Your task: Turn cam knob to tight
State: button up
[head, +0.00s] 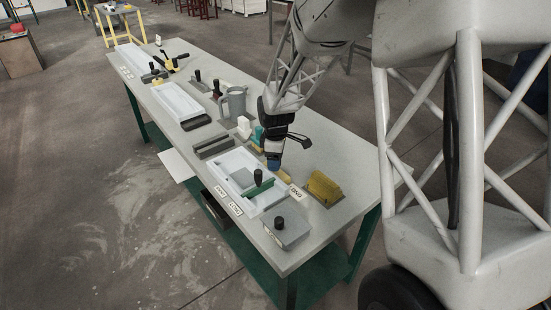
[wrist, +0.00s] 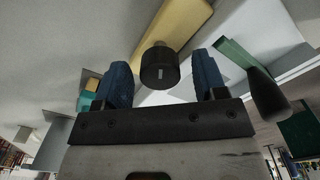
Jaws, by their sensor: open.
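The cam knob (wrist: 158,66) is a short black cylinder with a small pale mark on its face. In the wrist view it sits between my gripper's (wrist: 162,78) two blue fingertips, with a visible gap on each side. A yellow block (wrist: 185,22) lies right behind the knob. My gripper is open and holds nothing. In the head view my gripper (head: 274,163) is low over the bench, at the right edge of the white tray. The knob itself is hidden there, though part of the yellow block (head: 283,175) shows. I cannot tell whether the fingers touch the knob.
The white tray (head: 222,187) holds a green bar (head: 257,190) with a black handle. A yellow brush-like block (head: 323,188) stands to the right, and a grey block (head: 287,235) with a black knob at the near end. A grey jug (head: 236,101) stands farther back.

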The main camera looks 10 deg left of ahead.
jog(key=shift+c, duration=0.5)
jog(key=c, duration=0.8)
